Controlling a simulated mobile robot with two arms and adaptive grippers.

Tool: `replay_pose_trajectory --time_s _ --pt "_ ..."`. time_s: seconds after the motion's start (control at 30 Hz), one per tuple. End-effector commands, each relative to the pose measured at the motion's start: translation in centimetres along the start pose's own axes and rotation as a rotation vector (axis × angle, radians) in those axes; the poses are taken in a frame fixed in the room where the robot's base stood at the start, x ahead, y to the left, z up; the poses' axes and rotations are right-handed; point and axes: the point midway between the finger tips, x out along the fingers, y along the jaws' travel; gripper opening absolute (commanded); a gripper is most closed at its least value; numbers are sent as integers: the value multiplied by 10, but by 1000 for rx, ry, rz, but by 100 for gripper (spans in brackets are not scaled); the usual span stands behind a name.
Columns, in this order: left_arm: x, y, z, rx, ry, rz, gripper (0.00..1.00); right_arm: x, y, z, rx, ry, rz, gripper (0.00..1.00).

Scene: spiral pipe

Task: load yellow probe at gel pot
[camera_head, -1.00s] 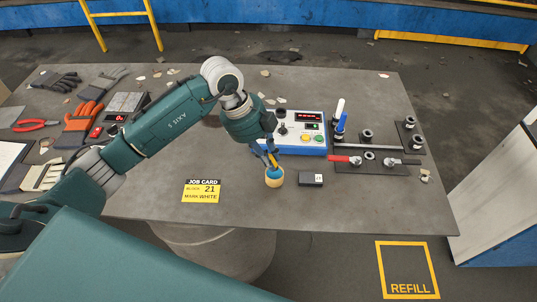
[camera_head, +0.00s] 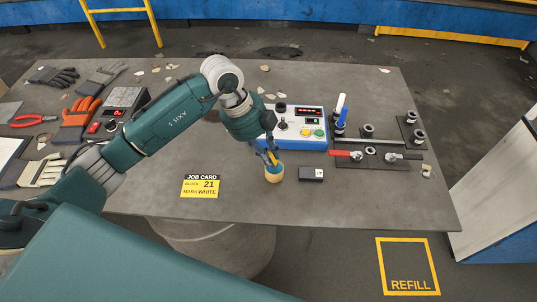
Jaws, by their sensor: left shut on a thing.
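My left gripper (camera_head: 270,152) points down over the gel pot (camera_head: 274,176), a small tan pot with blue gel at its top. The gripper is shut on the yellow probe (camera_head: 273,157), a small yellow piece whose lower end is at the pot's mouth. I cannot tell whether its tip is in the gel, as the parts are small and overlap. My right gripper is not in view.
A blue and white control box (camera_head: 300,128) stands just behind the gripper. A small dark block (camera_head: 311,174) lies right of the pot. A yellow job card (camera_head: 201,186) reads block 21, mark white. Black fixtures with red and white handles (camera_head: 372,153) stand to the right.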

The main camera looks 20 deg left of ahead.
Motion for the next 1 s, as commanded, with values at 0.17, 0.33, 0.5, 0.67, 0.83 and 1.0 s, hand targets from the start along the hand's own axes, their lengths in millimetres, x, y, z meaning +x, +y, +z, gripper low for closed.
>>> replay_pose_trajectory --time_s 0.17,0.33,0.5,0.67,0.83,1.0 --pt "2 1 1 0 0 0 0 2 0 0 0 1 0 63" --pt "4 1 1 0 0 0 0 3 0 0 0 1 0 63" --pt "6 2 2 0 0 0 0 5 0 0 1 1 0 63" --pt "8 2 2 0 0 0 0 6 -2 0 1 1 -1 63" --pt "8 2 2 0 0 0 0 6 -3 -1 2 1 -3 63" --pt "8 3 2 0 0 0 0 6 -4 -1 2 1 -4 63"
